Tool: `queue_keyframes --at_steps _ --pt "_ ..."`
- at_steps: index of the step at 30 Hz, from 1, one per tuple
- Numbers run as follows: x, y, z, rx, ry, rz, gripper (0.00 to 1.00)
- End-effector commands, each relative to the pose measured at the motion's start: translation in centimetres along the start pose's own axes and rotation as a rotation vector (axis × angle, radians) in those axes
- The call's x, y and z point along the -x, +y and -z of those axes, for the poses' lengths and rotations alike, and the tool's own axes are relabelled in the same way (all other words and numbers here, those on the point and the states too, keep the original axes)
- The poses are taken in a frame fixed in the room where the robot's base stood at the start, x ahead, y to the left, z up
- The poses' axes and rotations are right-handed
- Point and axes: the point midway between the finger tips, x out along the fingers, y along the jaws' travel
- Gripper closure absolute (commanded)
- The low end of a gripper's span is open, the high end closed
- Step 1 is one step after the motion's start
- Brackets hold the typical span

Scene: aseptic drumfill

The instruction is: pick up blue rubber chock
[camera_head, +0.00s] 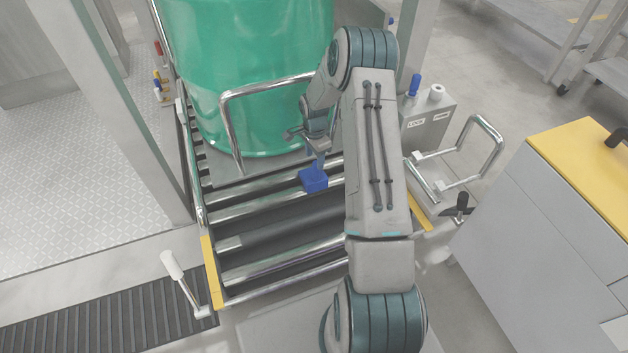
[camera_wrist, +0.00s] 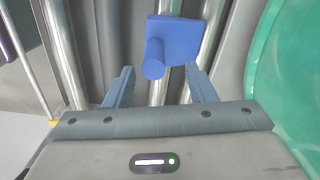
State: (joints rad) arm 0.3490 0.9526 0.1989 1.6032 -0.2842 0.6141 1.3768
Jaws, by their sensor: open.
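The blue rubber chock (camera_head: 313,180) sits on the roller conveyor (camera_head: 235,243), in front of the green drum (camera_head: 245,75). It has a block-shaped body and a round peg-like handle. In the wrist view the chock (camera_wrist: 183,38) is just beyond my gripper, with its handle pointing back toward the space between the fingertips. My gripper (camera_wrist: 158,82) is open, one finger on each side of the handle, and I see no contact. In the head view my gripper (camera_head: 314,150) is above the chock and partly hidden by my arm.
A chrome hoop rail (camera_head: 228,120) stands close left of my gripper, by the drum. A white-handled lever (camera_head: 172,266) is at front left. A grey box with a blue-topped lever (camera_head: 428,115) and another chrome rail (camera_head: 490,130) are at right. The front rollers are bare.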

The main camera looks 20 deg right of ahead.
Motion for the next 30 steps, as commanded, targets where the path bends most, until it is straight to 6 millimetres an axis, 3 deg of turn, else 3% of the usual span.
queue_keyframes --at_steps 12,21,27,30 --pt "-5.0 0.8 0.1 -0.001 -0.001 0.0 0.5" --pt "-5.2 0.8 0.2 -0.002 -0.001 0.0 0.5" --pt "-5.2 0.8 0.2 -0.001 -0.001 0.0 1.0" --pt "-5.2 0.8 0.2 -0.001 -0.001 0.0 1.0"
